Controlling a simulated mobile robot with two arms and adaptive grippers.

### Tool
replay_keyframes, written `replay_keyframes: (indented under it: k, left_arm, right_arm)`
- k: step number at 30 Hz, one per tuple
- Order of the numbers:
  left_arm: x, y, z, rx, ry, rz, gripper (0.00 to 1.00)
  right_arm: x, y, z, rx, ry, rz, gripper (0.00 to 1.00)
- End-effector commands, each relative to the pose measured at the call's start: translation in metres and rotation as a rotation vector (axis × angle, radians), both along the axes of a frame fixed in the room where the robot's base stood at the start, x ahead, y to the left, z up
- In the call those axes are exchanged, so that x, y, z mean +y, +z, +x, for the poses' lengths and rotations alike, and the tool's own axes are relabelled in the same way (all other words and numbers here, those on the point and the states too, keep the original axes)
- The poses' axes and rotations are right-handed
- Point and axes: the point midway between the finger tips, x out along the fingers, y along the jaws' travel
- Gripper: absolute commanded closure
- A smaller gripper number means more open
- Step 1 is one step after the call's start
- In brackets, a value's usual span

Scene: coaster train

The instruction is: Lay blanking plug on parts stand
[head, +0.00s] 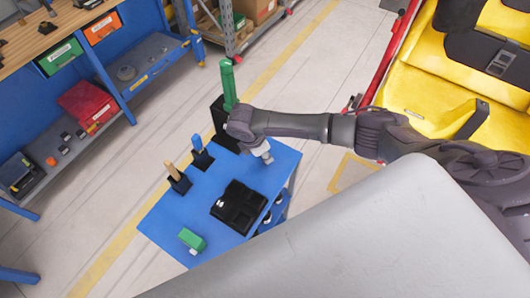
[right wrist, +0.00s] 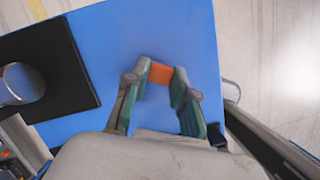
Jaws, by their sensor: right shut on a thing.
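My right gripper (head: 263,153) is over the blue top of the parts stand (head: 165,217), near its back right corner. In the right wrist view the gripper (right wrist: 163,82) is shut on a small orange piece, which I take to be the blanking plug (right wrist: 160,73). It sits between the green-padded fingertips with the stand's blue top (right wrist: 105,35) behind it. I cannot tell whether it touches the top. In the head view the gripper and arm hide the plug. My left gripper is not in view.
The stand holds a black compartment tray (head: 238,207), a green block (head: 192,240), a wooden-handled tool (head: 172,171), a blue-handled tool (head: 198,145) and a tall green-handled item (head: 228,82) in black holders. A workbench (head: 60,35) is left. A yellow coaster car (head: 430,85) is right.

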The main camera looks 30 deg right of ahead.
Motion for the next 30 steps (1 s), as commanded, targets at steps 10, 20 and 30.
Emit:
replay_keyframes:
  k: [10,20,30]
  left_arm:
    - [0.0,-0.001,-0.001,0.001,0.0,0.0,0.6]
    - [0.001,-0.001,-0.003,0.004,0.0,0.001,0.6]
    - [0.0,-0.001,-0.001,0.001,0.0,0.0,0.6]
  right_arm:
    - [0.0,-0.002,0.0,0.0,0.0,0.0,0.45]
    - [0.001,0.001,0.0,0.0,0.0,0.0,0.45]
    - [0.019,0.058,0.001,-0.004,0.002,0.002,0.45]
